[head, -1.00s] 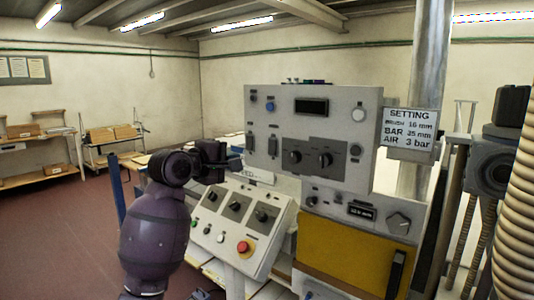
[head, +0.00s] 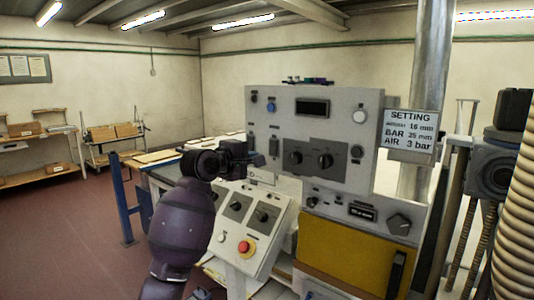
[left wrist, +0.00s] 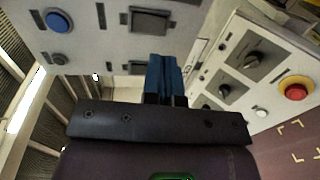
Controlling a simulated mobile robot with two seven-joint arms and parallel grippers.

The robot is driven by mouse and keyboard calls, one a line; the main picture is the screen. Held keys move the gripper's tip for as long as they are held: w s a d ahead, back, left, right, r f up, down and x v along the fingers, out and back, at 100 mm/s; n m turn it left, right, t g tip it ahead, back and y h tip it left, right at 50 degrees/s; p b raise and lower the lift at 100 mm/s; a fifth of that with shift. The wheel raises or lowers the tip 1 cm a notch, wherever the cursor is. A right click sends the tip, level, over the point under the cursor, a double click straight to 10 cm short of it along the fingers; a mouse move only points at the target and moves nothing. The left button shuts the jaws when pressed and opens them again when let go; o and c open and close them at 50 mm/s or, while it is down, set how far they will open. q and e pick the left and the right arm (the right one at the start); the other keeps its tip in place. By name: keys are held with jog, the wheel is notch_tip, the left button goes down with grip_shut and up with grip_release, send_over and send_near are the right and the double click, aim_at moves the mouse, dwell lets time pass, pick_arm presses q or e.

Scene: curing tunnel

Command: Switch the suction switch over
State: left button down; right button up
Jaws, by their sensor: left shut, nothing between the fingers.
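The grey control panel (head: 325,105) stands upright in the middle of the head view. Two dark rocker switches sit low on its left side, the left one (head: 250,137) and the right one (head: 274,146); I cannot read which is for suction. My left gripper (head: 258,160) is shut and empty, its fingertips just below the left rocker. In the left wrist view the blue fingertips (left wrist: 165,75) partly cover the panel beside the left rocker (left wrist: 137,68); the right rocker (left wrist: 150,20) lies further up. Contact cannot be told. My right gripper is not in view.
A sloped console (head: 240,225) with black knobs and a red stop button (head: 245,248) sits below the panel. A setting sign (head: 409,132) and ribbed hose (head: 516,220) stand right. A table (head: 150,165) is behind my left arm. Floor is free at left.

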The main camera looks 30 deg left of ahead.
aim_at(272, 154)
pick_arm(q)
jog(key=w, duration=0.3)
jog(key=w+p, duration=0.1)
jog(key=w, duration=0.1)
jog(key=shift+w+d+f, duration=0.25)
jog(key=shift+f, duration=0.05)
jog(key=shift+w+f, duration=0.1)
jog(key=shift+w, duration=0.7)
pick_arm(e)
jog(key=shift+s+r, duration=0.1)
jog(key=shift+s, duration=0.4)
pick_arm(q)
jog(key=shift+f, duration=0.1)
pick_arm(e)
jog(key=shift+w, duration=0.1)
